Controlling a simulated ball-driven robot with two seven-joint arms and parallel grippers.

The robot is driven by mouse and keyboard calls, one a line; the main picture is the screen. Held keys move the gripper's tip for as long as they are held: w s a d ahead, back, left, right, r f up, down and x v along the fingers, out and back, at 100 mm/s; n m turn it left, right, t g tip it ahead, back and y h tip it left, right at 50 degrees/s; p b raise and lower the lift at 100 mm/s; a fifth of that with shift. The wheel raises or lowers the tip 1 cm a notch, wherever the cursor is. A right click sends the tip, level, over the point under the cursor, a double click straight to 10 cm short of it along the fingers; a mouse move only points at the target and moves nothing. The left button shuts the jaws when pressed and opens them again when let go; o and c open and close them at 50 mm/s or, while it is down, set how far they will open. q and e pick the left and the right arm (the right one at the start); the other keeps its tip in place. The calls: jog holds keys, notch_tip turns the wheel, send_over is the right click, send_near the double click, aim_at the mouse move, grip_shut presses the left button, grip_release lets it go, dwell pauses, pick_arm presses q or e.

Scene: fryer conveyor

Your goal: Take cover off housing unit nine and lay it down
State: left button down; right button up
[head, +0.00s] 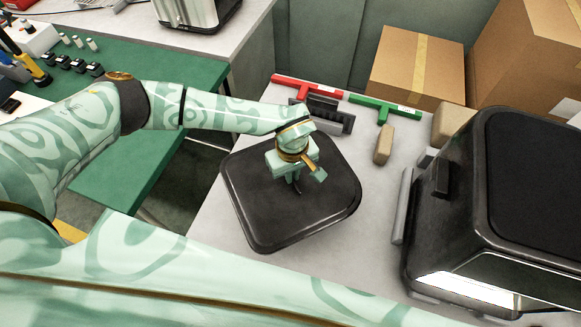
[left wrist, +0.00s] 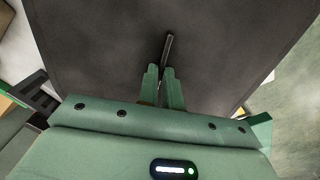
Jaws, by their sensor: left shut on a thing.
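The cover (head: 270,218) is a dark, square panel with rounded corners and a raised rim. It is over the left part of the grey table in the head view, its left corner reaching past the table edge. My left gripper (head: 294,177) is above its middle, shut on its thin dark handle. In the left wrist view the fingers (left wrist: 163,74) close on the handle (left wrist: 167,48), and the cover (left wrist: 100,40) fills most of the picture. I cannot tell its exact height above the table. A black housing (head: 455,215) stands at the right; no number is readable. My right gripper is not in view.
Behind the cover lie a red T-shaped tool (head: 300,82), a green one (head: 385,106), a dark grey bracket (head: 325,115) and tan blocks (head: 383,145). A grey bar (head: 402,205) lies beside the housing. Cardboard boxes (head: 410,65) stand behind. A green-topped table (head: 150,65) is at left.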

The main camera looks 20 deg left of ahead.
pick_arm(q)
jog(key=shift+f+b, duration=0.4)
jog(key=shift+f, duration=0.25)
notch_tip(320, 180, down, 6)
jog(key=b, duration=0.5)
jog(key=shift+r, duration=0.1)
jog(key=shift+f+b, duration=0.4)
jog(key=shift+f, duration=0.6)
dwell(0.5)
jog(key=c, duration=1.5)
grip_release()
